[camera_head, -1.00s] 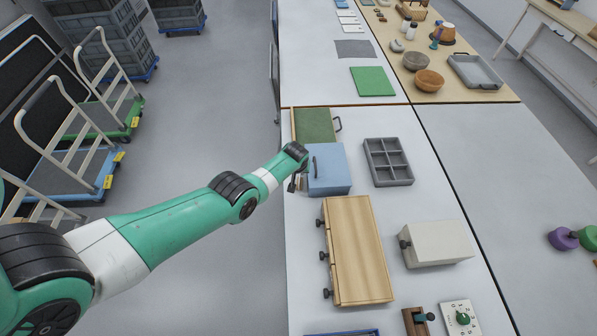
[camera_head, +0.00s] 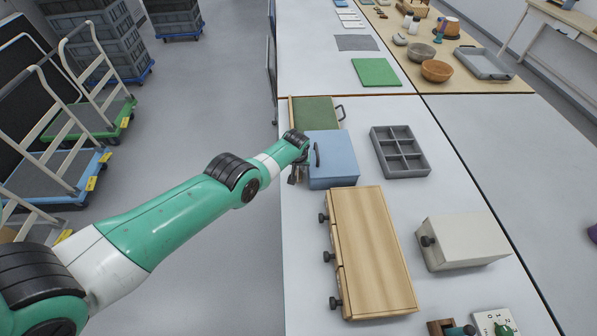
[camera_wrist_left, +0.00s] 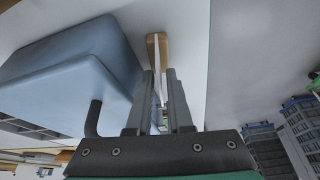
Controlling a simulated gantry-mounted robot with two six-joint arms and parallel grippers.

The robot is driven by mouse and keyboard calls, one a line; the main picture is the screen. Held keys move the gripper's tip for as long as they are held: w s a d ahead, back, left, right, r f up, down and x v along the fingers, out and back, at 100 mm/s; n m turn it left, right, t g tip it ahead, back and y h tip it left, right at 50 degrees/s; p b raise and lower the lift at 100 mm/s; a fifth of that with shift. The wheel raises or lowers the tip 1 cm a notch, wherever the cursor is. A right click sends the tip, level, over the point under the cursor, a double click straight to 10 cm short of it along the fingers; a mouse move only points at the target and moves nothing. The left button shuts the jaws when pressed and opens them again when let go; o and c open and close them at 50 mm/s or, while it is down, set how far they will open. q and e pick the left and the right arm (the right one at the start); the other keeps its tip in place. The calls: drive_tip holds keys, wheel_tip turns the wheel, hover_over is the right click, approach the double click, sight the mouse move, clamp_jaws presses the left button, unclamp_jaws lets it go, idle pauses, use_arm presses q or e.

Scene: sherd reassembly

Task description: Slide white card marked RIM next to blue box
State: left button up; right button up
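The blue box (camera_head: 332,158), with a dark handle, stands on the left part of the white table. It also shows large at the left in the left wrist view (camera_wrist_left: 70,70). My left gripper (camera_head: 296,176) is low beside the box's left side. In the left wrist view its two fingers (camera_wrist_left: 160,85) are a narrow gap apart, with a tan, wood-like piece (camera_wrist_left: 152,50) at and beyond their tips. Whether they grip it I cannot tell. Small white cards (camera_head: 350,25) lie far up the table; their marks are too small to read. My right gripper is not in view.
A green-topped tray with a handle (camera_head: 314,111) stands behind the box. A grey compartment tray (camera_head: 401,152) is to its right. A wooden drawer unit (camera_head: 371,250) stands in front, beside a white box (camera_head: 463,241). The table's left edge is close to my gripper.

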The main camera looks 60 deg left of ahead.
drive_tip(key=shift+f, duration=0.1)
use_arm(q)
clamp_jaws()
idle(0.3)
drive_tip(key=shift+s+a, duration=0.6)
drive_tip(key=shift+a, duration=0.35)
drive_tip(key=shift+c, duration=1)
unclamp_jaws()
drive_tip(key=o, duration=0.5)
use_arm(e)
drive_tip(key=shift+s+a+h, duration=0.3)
